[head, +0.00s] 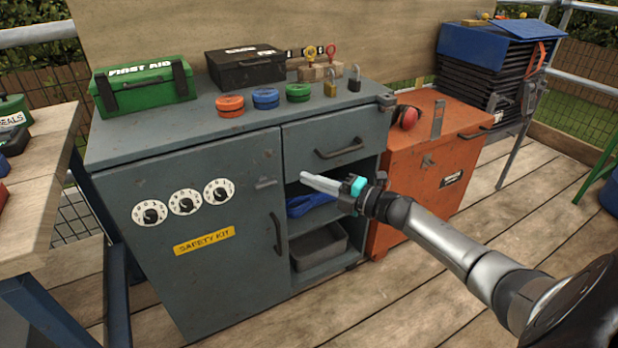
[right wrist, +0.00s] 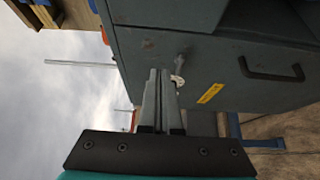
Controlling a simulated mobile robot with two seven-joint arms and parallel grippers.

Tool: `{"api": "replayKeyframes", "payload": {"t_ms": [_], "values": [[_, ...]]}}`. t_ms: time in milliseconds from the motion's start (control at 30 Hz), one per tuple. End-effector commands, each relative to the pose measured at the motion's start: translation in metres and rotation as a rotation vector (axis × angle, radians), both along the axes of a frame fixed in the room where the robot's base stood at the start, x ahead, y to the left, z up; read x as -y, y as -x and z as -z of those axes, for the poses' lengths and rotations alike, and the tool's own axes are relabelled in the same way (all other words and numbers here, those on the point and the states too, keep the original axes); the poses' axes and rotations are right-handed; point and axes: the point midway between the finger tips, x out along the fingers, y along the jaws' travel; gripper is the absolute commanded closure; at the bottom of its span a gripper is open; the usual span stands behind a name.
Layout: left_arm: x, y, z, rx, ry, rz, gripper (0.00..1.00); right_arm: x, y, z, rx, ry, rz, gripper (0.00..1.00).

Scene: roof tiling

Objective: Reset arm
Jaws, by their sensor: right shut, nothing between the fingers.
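My right arm comes in from the right in the head view. Its gripper (head: 322,184) is in front of the grey safety kit cabinet (head: 215,265), by the open shelf under the drawer. The fingers are shut with nothing between them. In the right wrist view the closed fingers (right wrist: 160,85) point toward the grey cabinet (right wrist: 160,50). I cannot tell whether the fingertips touch it. My left gripper is not in view.
On the cabinet top are a green first aid box (head: 142,87), a black case (head: 246,68), coloured round tins (head: 265,98) and padlocks (head: 331,86). An orange cabinet (head: 430,165) stands to the right. A wooden table (head: 45,185) is at the left. The front deck (head: 390,300) is clear.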

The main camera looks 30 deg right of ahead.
Motion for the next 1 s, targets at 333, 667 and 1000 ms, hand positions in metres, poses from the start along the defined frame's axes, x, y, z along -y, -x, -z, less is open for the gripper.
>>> {"api": "replayKeyframes", "payload": {"t_ms": [333, 667, 1000], "values": [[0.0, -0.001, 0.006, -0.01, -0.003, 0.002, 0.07, 0.072, 0.023, -0.001, 0.0, 0.005, 0.009, 1.0], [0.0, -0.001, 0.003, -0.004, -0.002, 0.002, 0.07, 0.087, 0.029, -0.002, 0.002, 0.004, 0.006, 1.0], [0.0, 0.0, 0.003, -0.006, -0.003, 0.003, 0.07, 0.07, 0.023, 0.011, -0.026, -0.048, 0.054, 1.0]]}}
